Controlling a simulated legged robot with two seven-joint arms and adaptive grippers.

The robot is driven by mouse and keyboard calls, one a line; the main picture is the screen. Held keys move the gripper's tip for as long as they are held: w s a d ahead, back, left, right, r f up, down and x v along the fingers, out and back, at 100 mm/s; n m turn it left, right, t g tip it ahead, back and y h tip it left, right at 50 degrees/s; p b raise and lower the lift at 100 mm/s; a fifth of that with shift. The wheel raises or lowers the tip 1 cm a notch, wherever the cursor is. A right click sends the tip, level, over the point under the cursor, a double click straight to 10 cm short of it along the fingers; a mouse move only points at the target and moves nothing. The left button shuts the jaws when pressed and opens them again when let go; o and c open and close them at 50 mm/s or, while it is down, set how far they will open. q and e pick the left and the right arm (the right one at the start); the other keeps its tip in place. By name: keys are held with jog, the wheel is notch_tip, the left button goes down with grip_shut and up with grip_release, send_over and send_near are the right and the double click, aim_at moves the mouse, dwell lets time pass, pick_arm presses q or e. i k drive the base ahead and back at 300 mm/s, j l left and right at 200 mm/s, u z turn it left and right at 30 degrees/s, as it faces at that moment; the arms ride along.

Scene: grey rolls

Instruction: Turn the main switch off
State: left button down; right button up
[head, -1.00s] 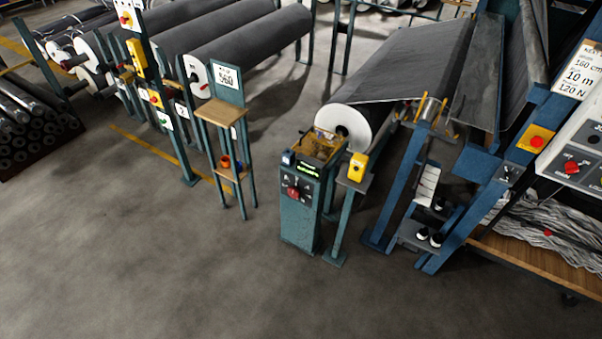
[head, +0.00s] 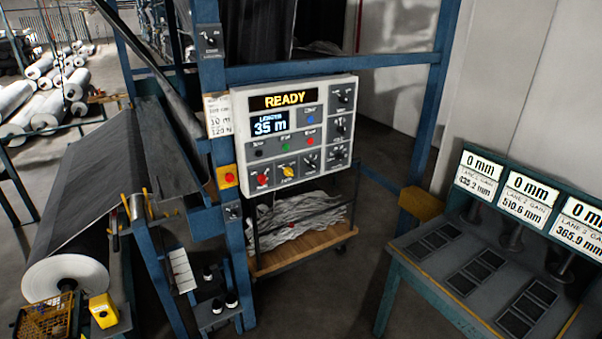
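A light grey control panel (head: 300,135) hangs on the blue frame in the middle of the head view. Its display (head: 284,100) reads READY, and a screen (head: 269,122) reads LENGTH 35 m. A red rotary knob (head: 263,180) sits at its lower left, with a yellow knob (head: 288,171) beside it. Several black knobs line its right side, and small black, green, red and blue buttons sit in between. The small labels are too blurred to tell which is the main switch. Neither of my grippers is in view.
A red button on a yellow plate (head: 228,177) and small grey switch boxes are on the blue post (head: 214,150). A wooden cart (head: 300,247) with grey scraps stands below the panel. A measuring bench (head: 480,260) is at right, a fabric roll (head: 66,275) at left.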

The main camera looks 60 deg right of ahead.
aim_at(262, 178)
jog(key=z, duration=1.75)
